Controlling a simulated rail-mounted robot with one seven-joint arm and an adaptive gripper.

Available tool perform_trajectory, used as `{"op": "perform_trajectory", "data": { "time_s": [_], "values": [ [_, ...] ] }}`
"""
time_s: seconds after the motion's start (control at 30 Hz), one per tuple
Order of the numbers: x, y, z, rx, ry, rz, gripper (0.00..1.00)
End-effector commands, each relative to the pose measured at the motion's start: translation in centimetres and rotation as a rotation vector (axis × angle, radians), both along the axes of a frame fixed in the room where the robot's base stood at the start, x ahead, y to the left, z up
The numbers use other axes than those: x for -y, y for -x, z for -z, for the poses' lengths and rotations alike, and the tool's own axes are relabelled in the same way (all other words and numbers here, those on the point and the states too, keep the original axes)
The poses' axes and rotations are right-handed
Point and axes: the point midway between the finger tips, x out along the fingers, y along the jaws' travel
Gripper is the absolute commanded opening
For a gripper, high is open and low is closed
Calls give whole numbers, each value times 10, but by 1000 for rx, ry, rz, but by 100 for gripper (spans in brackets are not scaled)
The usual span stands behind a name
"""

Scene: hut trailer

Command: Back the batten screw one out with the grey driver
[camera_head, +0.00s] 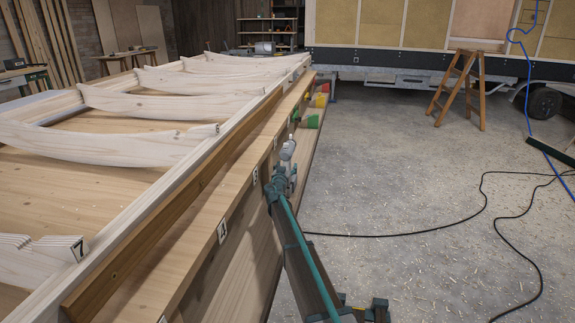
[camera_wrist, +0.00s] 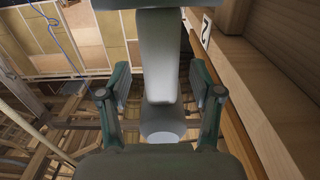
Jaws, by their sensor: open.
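My gripper shows in the wrist view (camera_wrist: 162,95), with its two teal fingers wide apart. A grey shape (camera_wrist: 160,75) with a paler round end lies between the fingers, with gaps on both sides. I cannot tell if it is the grey driver or part of my own arm. In the head view my teal and grey arm reaches along the right side of the long timber bench, and the fingers are too small to make out. A brown batten (camera_head: 180,212) runs along the bench's near side. I cannot make out batten screw one.
Numbered labels (camera_head: 222,231) mark the bench side; a label 2 (camera_wrist: 206,31) is in the wrist view. Pale curved timbers (camera_head: 100,143) cross the bench. Black cable (camera_head: 425,224) lies on the open floor; a wooden trestle (camera_head: 462,85) stands behind.

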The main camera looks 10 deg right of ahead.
Motion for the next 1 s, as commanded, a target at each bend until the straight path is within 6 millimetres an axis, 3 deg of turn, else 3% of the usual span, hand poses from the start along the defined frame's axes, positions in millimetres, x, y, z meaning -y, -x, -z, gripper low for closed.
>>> {"op": "perform_trajectory", "data": {
  "time_s": [0.03, 0.2, 0.47, 0.83, 1.0],
  "values": [
    [2, -12, 0, 0, 0, 0, 65],
    [8, -28, 0, 0, 0, -1, 65],
    [9, -28, 0, 0, 0, -1, 63],
    [9, -28, 0, 0, 0, -1, 1],
    [9, -28, 0, 0, 0, -1, 0]
  ]
}}
